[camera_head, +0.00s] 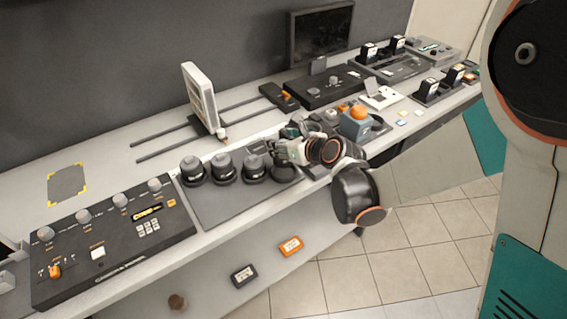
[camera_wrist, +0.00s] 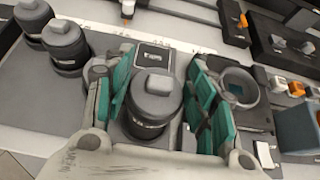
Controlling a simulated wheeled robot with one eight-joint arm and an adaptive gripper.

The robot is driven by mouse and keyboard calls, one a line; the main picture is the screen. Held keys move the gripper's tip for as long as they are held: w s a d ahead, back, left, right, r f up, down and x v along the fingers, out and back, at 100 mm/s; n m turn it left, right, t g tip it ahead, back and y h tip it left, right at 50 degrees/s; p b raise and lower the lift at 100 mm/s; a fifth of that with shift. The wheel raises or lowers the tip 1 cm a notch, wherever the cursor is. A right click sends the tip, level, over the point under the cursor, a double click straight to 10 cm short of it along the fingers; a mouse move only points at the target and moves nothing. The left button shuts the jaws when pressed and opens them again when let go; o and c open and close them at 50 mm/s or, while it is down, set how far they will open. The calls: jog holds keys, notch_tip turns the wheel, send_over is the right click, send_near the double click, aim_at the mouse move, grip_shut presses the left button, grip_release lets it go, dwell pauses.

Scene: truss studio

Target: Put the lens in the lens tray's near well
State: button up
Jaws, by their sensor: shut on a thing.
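The lens (camera_wrist: 150,105) is a dark cylinder with a grey top, upright between my gripper's teal-padded fingers in the wrist view. My gripper (camera_wrist: 160,115) is shut on it. In the head view my gripper (camera_head: 283,152) is at the right end of a row of similar dark cylinders, above the dark mat, and a cylinder (camera_head: 284,172) shows partly below it. A dark round opening (camera_wrist: 239,84) in a grey holder lies right of my right finger in the wrist view. I cannot tell which of its wells is the near one; my fingers hide part of it.
Similar cylinders (camera_head: 222,170) stand left of my gripper on the dark mat (camera_head: 220,205). A control panel (camera_head: 115,240) lies further left. A white upright panel (camera_head: 200,95) stands behind on rails. An orange-topped blue block (camera_head: 355,125) is close on the right.

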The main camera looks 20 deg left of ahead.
jog(key=shift+f+b, duration=1.6)
jog(key=shift+f, duration=1.05)
jog(key=shift+r, duration=0.1)
jog(key=o, duration=1.5)
jog(key=shift+s+d+r, duration=0.2)
jog(key=shift+d+r, duration=0.05)
jog(key=p+v, duration=0.3)
jog(key=v, duration=0.8)
jog(key=shift+s, duration=0.2)
